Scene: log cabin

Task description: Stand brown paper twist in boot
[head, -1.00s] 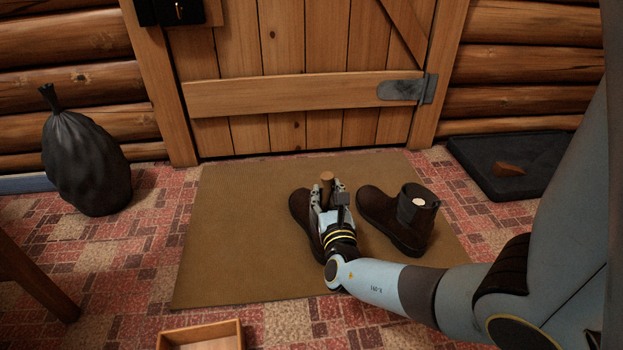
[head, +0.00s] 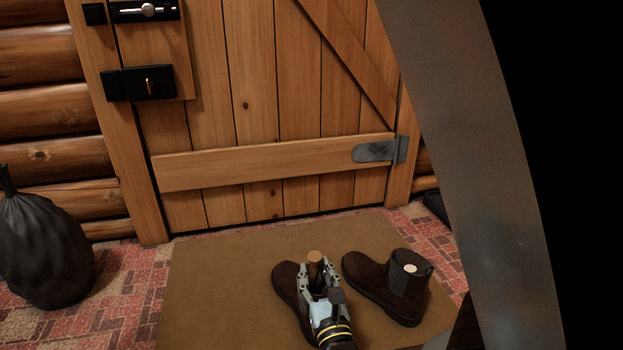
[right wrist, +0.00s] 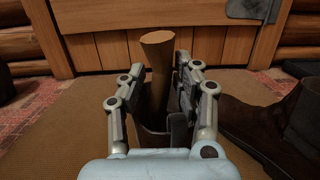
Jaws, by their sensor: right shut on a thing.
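The brown paper twist (head: 314,257) stands upright between the fingers of my right gripper (head: 317,272). In the right wrist view the twist (right wrist: 157,62) rises from the opening of a dark brown boot (right wrist: 152,142), and the gripper (right wrist: 160,85) is shut on it. How deep its lower end sits is hidden. In the head view this left-hand boot (head: 285,284) is partly covered by the gripper. A second dark boot (head: 368,281) stands to its right with a pale round top showing in its opening. My left gripper is not in view.
Both boots stand on a brown doormat (head: 215,290) before a plank door (head: 225,110). A black tied sack (head: 40,250) stands at the left by the log wall. The left part of the mat is clear.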

